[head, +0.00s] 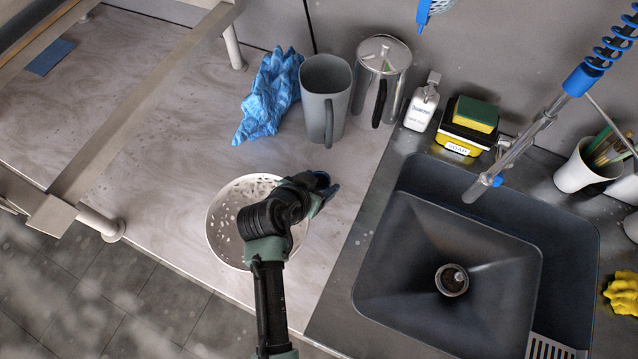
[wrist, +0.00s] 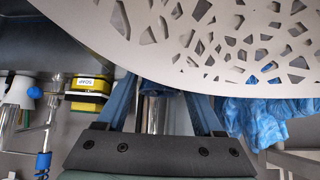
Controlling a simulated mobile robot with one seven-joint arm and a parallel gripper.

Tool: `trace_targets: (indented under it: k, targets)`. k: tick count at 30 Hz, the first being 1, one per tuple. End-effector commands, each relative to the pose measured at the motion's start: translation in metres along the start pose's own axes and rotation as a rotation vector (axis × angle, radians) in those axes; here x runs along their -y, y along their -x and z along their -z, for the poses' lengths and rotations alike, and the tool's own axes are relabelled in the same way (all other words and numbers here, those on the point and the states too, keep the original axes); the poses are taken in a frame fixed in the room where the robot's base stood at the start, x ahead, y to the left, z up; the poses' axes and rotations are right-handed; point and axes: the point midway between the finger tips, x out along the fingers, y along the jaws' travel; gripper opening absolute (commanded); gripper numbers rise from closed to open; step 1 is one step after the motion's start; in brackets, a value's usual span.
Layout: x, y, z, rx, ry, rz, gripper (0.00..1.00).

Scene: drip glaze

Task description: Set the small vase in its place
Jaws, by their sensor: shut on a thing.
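My gripper (head: 318,188) is over the right rim of a white perforated bowl (head: 222,217) on the pale worktop. In the wrist view its two blue fingers (wrist: 164,104) are shut on a small dark blue thing (wrist: 155,86), which I take to be the small vase. The vase is mostly hidden, so I cannot tell its shape or tilt. In the head view, dark blue shows at my fingertips, but I cannot part vase from fingers there. The bowl's perforated wall (wrist: 225,70) fills the upper wrist view and hides part of the fingertips.
Behind the bowl stand a crumpled blue cloth (head: 268,95), a grey jug (head: 325,90) and a lidded press pot (head: 380,75). A soap bottle (head: 422,105) and a sponge holder (head: 466,138) stand behind the dark sink (head: 400,270).

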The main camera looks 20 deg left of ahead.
Motion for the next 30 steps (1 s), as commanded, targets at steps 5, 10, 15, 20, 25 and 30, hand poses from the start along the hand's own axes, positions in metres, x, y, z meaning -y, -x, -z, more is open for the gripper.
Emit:
trace_targets:
  k: [5, 10, 15, 20, 25, 30]
  targets:
    - [0.0, 0.012, 0.014, -0.005, -0.004, 0.002, 0.0]
    - [0.0, 0.037, 0.038, -0.007, -0.005, 0.003, 0.0]
    - [0.0, 0.058, 0.06, -0.005, -0.004, 0.002, 0.0]
    - [0.0, 0.069, 0.07, -0.004, -0.002, 0.002, 0.0]
    - [-0.01, 0.066, 0.063, 0.005, 0.009, 0.004, 0.0]
    - [-0.048, 0.053, 0.035, 0.018, 0.04, 0.025, 0.0]
